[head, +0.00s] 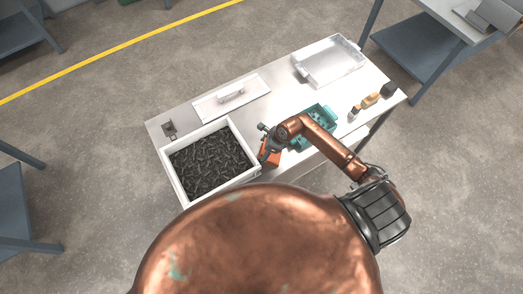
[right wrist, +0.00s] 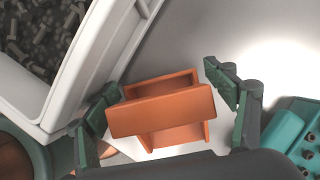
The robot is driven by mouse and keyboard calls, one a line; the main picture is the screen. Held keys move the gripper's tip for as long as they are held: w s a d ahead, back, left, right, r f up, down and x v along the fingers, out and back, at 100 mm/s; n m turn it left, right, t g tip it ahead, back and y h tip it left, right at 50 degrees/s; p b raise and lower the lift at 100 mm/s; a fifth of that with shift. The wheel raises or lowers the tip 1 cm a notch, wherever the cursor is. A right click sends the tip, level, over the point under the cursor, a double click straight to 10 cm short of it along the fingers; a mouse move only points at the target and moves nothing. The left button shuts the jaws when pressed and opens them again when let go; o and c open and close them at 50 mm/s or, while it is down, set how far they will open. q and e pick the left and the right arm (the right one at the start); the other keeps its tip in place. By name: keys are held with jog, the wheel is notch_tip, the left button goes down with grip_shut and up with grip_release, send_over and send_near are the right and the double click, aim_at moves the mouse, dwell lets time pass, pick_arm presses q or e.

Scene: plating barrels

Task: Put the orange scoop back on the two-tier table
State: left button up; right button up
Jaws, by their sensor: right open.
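The orange scoop (head: 270,157) is on or just above the metal-topped table (head: 283,97), between the white bin and the teal tray. In the right wrist view the scoop (right wrist: 162,110) shows its flat orange top bar and open body. My right gripper (head: 269,143) is over the scoop. In the right wrist view the fingers of my right gripper (right wrist: 162,84) are spread, one on each side of the scoop, with a gap on the right side. Contact on the left side is hard to tell. My left gripper is not in view.
The white bin (head: 165,172) of dark parts stands close left of the scoop; its wall (right wrist: 105,65) is near the left finger. The teal tray (right wrist: 285,122) is close on the right. A white lid (head: 213,104), clear tray (head: 332,77) and small brush (head: 370,100) are farther off.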

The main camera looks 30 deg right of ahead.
jog(key=v, duration=1.2)
jog(key=shift+r, duration=0.15)
jog(key=shift+w, duration=0.1)
jog(key=shift+c, duration=0.2)
